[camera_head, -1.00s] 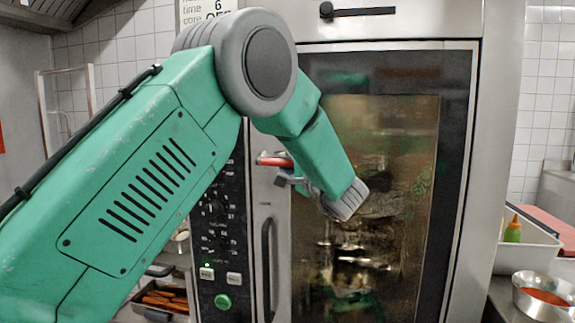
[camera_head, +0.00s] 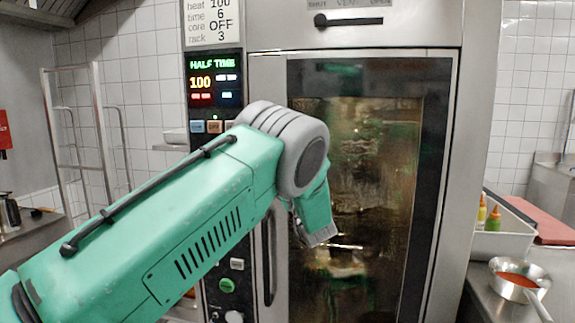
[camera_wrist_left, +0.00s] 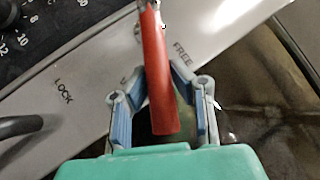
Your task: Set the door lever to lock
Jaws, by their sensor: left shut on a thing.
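The door lever (camera_wrist_left: 158,70) has a red handle. In the left wrist view it runs from the top edge down between the fingers of my left gripper (camera_wrist_left: 163,105), which is shut on it. The word FREE (camera_wrist_left: 182,54) is printed right of the lever and LOCK (camera_wrist_left: 63,90) further left; another marking between them is mostly covered. My right gripper is not in view.
A lit control panel (camera_head: 214,80) stands left of the door. A vertical door handle (camera_head: 268,255) is partly behind my arm. At right, a counter holds a white bin (camera_head: 502,245) with bottles and a pan (camera_head: 520,281) of red sauce.

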